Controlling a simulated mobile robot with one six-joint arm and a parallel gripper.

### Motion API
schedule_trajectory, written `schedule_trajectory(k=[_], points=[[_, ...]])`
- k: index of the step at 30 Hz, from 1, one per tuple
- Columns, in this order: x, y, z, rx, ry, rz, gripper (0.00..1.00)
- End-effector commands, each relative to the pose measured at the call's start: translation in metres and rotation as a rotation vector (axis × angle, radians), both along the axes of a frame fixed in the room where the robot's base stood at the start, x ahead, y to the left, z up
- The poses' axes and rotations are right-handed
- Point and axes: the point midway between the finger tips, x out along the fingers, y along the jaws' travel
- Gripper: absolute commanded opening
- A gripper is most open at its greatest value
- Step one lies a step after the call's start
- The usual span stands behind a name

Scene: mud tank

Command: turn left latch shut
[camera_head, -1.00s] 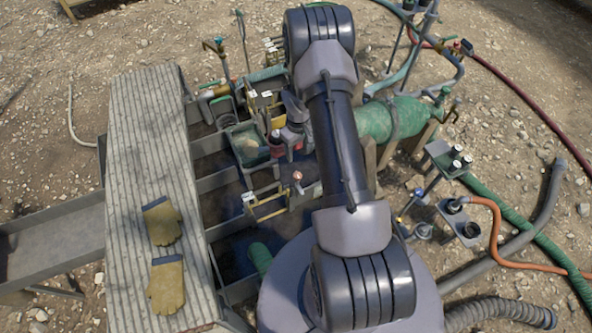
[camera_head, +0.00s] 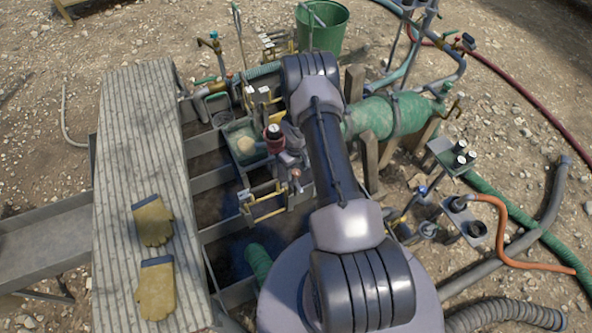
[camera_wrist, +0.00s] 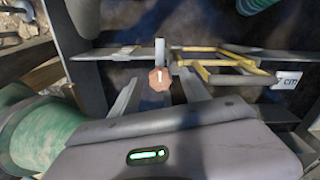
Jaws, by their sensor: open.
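A latch with an orange-brown faceted knob (camera_wrist: 159,78) and a grey upright bar stands at the tank's dividing wall in the wrist view. Its knob also shows in the head view (camera_head: 296,173), just below my wrist. I cannot tell for sure that it is the left latch. My gripper (camera_wrist: 158,92) is open, with one grey finger on each side of the knob in the picture. I cannot tell whether either finger touches it. In the head view my fingers are mostly hidden by the arm.
A yellow frame (camera_wrist: 225,62) with a "7 cm" tag (camera_wrist: 287,81) is right of the knob in the wrist view. A green cylinder (camera_wrist: 45,140) is at lower left. Work gloves (camera_head: 155,288) lie on the plank (camera_head: 135,130). A green bucket (camera_head: 322,30) stands behind.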

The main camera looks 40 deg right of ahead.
Motion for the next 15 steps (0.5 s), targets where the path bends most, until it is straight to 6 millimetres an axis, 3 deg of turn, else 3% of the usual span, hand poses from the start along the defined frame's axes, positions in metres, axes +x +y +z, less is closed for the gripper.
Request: schedule_trajectory(k=[2,10,15], points=[[0.0000,0.0000,0.0003,0.000,0.000,0.000,0.52],[-0.0001,0.0001,0.0004,0.000,0.000,0.000,0.00],[-0.0001,0.0001,0.0003,0.000,0.000,-0.005,0.00]])
